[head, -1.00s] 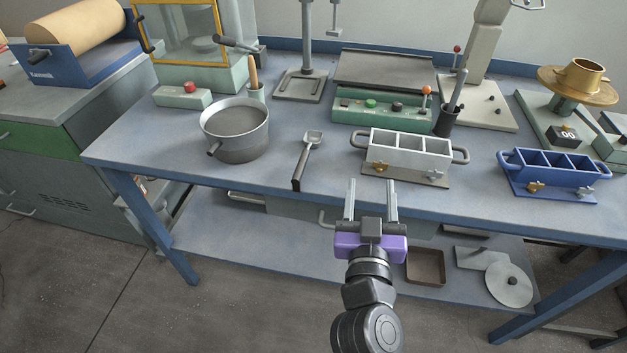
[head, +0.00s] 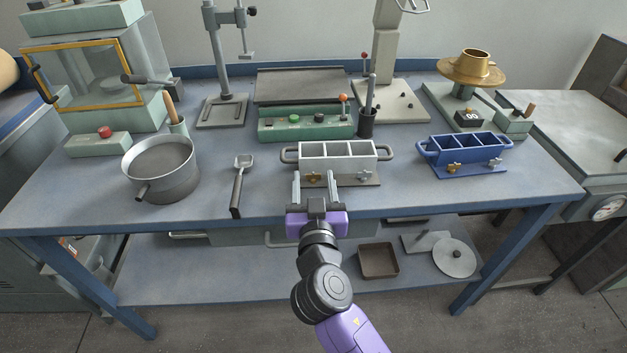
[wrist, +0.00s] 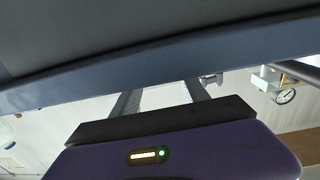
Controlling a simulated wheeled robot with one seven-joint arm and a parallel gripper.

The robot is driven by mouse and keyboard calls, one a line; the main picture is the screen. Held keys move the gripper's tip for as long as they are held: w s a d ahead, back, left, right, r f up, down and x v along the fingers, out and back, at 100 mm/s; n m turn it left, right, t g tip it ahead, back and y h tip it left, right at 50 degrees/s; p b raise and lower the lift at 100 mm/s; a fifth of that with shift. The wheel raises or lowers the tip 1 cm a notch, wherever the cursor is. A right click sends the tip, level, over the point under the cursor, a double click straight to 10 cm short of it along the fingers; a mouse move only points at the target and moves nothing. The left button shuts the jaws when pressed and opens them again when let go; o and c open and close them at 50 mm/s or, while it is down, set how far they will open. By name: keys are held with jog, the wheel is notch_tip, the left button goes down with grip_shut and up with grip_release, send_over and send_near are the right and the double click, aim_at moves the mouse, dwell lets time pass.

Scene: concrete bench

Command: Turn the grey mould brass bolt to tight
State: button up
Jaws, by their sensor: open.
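The grey mould (head: 338,150) is a light grey three-compartment block with a loop handle at each end, on a flat plate near the bench's front edge. Its brass bolt (head: 313,178) is at the front left of the plate, and a silver bolt (head: 364,177) is at the front right. My gripper (head: 315,186) is open and empty at the bench's front edge, its two fingers pointing at the brass bolt. In the head view the bolt shows between the fingers; I cannot tell whether they touch it. The fingers (wrist: 160,94) also show in the wrist view.
A blue mould (head: 468,152) with its own brass and silver bolts stands to the right. A scoop (head: 240,183) and a grey pot (head: 160,168) are to the left. A green control box (head: 305,124) stands behind. The bench front (head: 270,211) lies beneath my gripper.

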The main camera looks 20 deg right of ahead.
grip_shut()
jog(key=shift+a+f+h+b, duration=0.1)
jog(key=shift+f+h+b, duration=0.15)
jog(key=shift+b, duration=0.6)
jog(key=shift+m+g+h+b, duration=0.3)
jog(key=shift+m+h+b, duration=0.1)
jog(key=shift+b, duration=0.15)
jog(key=h+b, duration=0.1)
jog(key=m+g+h+b, duration=0.1)
jog(key=b, duration=0.1)
jog(key=shift+w+a+m+b, duration=0.15)
jog(key=shift+a+m+b, duration=0.1)
jog(key=shift+m+b, duration=0.05)
jog(key=m+g+h+b, duration=0.1)
jog(key=h+b, duration=0.1)
jog(key=m+g+h+b, duration=0.2)
jog(key=b, duration=0.1)
jog(key=shift+w+a+r+g, duration=0.2)
jog(key=shift+g, duration=0.1)
jog(key=shift+m, duration=0.3)
